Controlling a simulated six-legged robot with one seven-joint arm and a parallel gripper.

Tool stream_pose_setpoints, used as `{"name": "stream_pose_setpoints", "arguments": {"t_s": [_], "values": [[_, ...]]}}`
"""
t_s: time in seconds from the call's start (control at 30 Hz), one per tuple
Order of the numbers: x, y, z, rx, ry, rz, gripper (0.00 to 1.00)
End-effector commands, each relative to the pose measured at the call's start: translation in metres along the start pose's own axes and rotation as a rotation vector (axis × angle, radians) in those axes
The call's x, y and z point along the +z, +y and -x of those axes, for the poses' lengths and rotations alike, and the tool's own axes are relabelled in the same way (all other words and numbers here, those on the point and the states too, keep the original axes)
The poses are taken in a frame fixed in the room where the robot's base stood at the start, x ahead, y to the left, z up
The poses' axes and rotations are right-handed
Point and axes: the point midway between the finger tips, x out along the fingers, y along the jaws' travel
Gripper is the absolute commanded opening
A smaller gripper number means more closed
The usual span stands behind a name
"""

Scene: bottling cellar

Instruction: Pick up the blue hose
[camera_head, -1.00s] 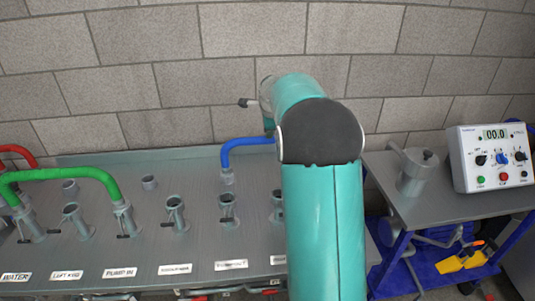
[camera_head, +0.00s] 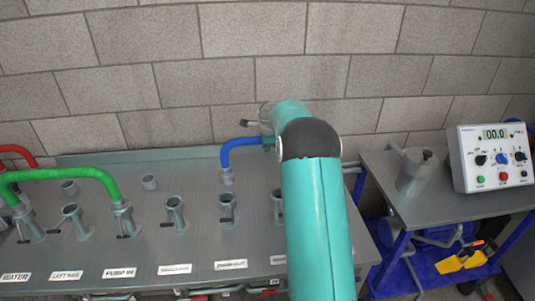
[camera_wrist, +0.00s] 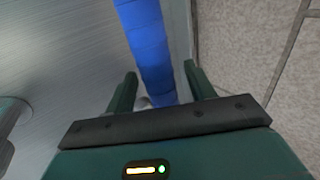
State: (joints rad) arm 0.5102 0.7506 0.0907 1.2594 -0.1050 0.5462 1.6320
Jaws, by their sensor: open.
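The blue hose (camera_head: 240,143) stands as a bent pipe on a fitting at the back of the grey metal table. Its left end goes down into the fitting, and its right part is hidden behind my arm. In the wrist view the hose (camera_wrist: 146,45) runs down from the top edge to between the two fingers of my gripper (camera_wrist: 161,82). The fingers are open, one on each side of the hose, with a gap visible on the left. I cannot tell how deep the hose sits between them.
A green hose (camera_head: 62,174) and a red hose (camera_head: 18,150) are at the left of the table (camera_head: 130,255). Several upright pipe stubs with valves stand along it, above labels. A brick wall (camera_head: 180,50) is close behind.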

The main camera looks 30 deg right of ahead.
Motion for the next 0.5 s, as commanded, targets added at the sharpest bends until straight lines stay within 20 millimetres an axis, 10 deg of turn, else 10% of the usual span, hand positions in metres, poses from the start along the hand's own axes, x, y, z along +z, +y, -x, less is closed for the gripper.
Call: {"name": "stream_pose_setpoints", "arguments": {"t_s": [0.17,0.4,0.5], "values": [[-0.0001,0.0,0.0002,0.0,0.0,0.0,0.54],[-0.0001,0.0,0.0004,0.0,0.0,0.0,0.07],[-0.0001,-0.0019,0.0018,-0.004,0.0,0.001,0.07]]}}
